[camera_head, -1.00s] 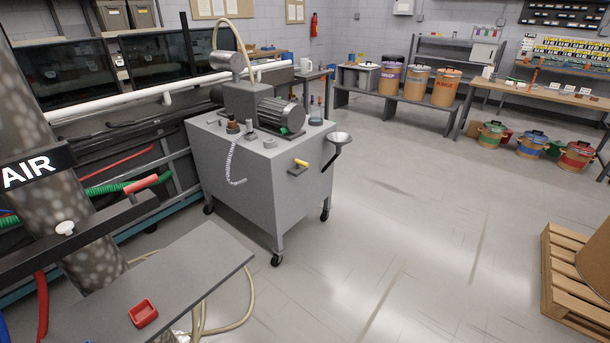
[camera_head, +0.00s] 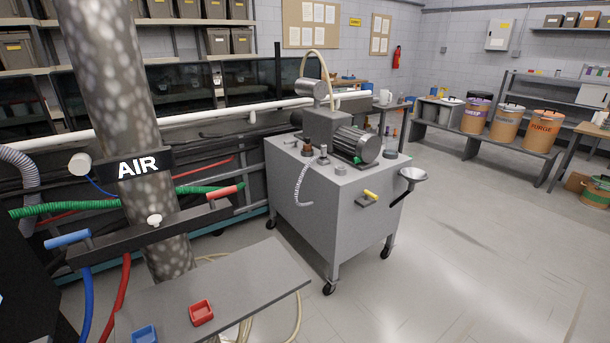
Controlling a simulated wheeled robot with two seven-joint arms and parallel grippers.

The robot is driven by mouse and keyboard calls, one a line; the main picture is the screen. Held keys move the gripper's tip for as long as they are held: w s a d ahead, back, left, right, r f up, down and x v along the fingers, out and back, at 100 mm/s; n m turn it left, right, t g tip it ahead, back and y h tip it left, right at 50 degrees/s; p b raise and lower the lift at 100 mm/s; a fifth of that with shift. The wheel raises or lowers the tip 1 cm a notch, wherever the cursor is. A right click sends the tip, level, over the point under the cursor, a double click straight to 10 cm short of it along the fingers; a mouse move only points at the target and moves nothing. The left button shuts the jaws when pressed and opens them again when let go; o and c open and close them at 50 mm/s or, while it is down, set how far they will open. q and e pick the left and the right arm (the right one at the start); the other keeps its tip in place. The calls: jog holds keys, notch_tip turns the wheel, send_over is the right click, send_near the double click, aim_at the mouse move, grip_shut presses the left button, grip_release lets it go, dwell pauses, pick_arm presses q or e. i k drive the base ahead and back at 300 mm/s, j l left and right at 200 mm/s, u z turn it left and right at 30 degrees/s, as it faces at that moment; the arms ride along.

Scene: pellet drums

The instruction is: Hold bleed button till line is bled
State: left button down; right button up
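A mottled grey column (camera_head: 108,75) with a black AIR sign (camera_head: 145,166) stands at the left. A dark bar (camera_head: 140,238) crosses it below the sign. A small white button (camera_head: 154,220) sits on the bar's middle; I cannot tell for sure that it is the bleed button. A blue handle (camera_head: 67,239) is at the bar's left end and a red handle (camera_head: 225,192) at its right end. A blue hose (camera_head: 86,300) and a red hose (camera_head: 118,300) hang below. A round white-faced part (camera_head: 80,164) sits left of the sign. Neither gripper is in view.
A grey shelf (camera_head: 255,285) below the bar holds a red tray (camera_head: 201,312) and a blue tray (camera_head: 145,334). A grey wheeled pump cart (camera_head: 310,200) stands to the right. Drums (camera_head: 507,122) stand on a back bench. The floor at the right is clear.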

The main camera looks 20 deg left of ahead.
aim_at(154, 220)
jog(key=u, duration=1.6)
